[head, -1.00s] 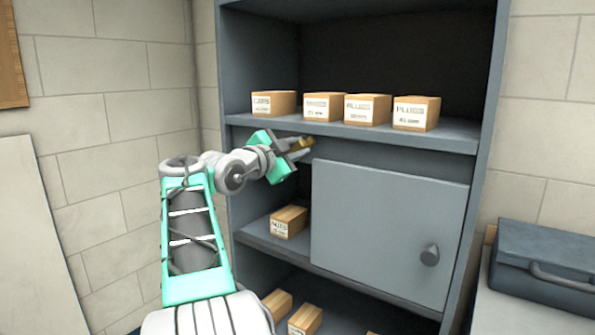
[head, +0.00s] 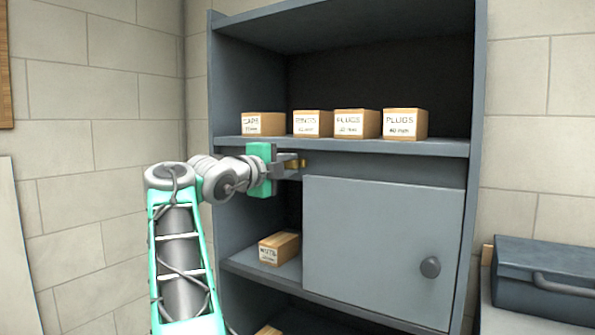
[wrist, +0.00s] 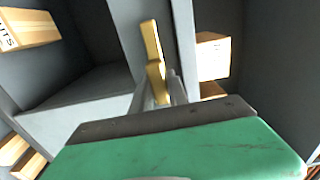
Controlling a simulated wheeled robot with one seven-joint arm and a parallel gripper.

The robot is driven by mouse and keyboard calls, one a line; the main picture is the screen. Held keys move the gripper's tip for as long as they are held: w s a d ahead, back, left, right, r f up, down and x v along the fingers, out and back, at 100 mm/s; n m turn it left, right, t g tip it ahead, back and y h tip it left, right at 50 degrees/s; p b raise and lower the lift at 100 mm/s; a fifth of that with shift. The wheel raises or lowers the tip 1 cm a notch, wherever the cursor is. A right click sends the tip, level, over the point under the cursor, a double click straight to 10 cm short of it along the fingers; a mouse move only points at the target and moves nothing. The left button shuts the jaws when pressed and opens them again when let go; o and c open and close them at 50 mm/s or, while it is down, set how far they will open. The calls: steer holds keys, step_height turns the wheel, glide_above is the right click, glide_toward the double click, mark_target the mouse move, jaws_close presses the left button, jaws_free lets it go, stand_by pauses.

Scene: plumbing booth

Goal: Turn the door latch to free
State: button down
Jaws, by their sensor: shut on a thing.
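The door latch is a small brass piece (head: 302,163) at the upper left corner of the grey cabinet door (head: 380,240), just under the shelf. In the wrist view the brass latch (wrist: 151,42) is a long bar standing nearly upright in the picture. My gripper (head: 291,165) reaches in from the left and is shut on the latch. Its fingers (wrist: 158,92) show on either side of the brass in the wrist view. The fingers hide part of the latch.
Several labelled boxes stand on the shelf above (head: 450,148), close over my gripper. One box (head: 279,248) sits in the open space left of the door. A blue-grey toolbox (head: 540,275) stands at the right. The floor area before the door is not in view.

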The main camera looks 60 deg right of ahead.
stand_by(0.3)
steer(key=shift+f, duration=0.1)
steer(key=c, duration=1.3)
jaws_free()
steer(key=a, duration=0.7)
steer(key=shift+w+a+b, duration=0.3)
steer(key=shift+w+a, duration=0.05)
